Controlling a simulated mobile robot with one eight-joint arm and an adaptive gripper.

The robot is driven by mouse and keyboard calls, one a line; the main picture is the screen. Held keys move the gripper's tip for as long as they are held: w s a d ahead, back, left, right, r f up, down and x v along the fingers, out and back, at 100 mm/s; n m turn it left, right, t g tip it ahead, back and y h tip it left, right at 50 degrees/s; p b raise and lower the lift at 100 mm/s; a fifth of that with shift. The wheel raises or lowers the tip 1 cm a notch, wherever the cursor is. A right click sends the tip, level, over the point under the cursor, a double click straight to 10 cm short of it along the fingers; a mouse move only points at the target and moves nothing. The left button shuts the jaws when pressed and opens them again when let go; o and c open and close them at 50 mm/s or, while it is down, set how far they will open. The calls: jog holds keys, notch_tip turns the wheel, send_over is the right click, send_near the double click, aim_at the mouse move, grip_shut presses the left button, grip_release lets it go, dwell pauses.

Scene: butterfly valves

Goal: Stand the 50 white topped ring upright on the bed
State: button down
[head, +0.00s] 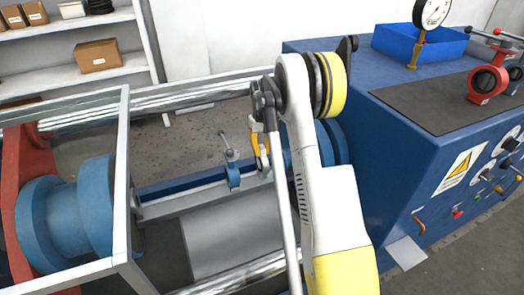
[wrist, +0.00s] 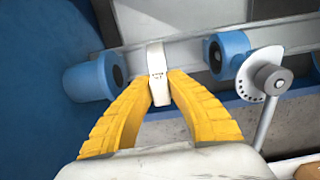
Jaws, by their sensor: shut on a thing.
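My gripper (wrist: 158,88) has its yellow fingers closed on a narrow white piece (wrist: 157,60), seen nearly edge-on with small dark marks; it appears to be the white topped ring. Its lower part is between the fingertips. In the head view my gripper (head: 260,149) is at the bed, right of a small blue valve with a lever (head: 232,177). The ring is mostly hidden there. In the wrist view the held piece is upright over the grey bed (wrist: 195,55), between a blue cylinder (wrist: 92,80) and the blue valve (wrist: 230,55). I cannot tell whether it touches the bed.
A metal frame (head: 121,180) and large blue flanged cylinder (head: 70,210) stand left. A blue cabinet (head: 400,170) on the right carries a gauge (head: 432,14), a red valve (head: 487,83) and a blue bin (head: 420,42). Shelves (head: 75,75) stand behind.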

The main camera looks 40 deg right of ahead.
jog(key=shift+f+b, duration=0.6)
jog(key=shift+f, duration=0.4)
dwell(1.8)
jog(key=c, duration=1.9)
grip_release()
jog(key=shift+o, duration=0.7)
jog(key=o, duration=0.6)
notch_tip(320, 180, up, 12)
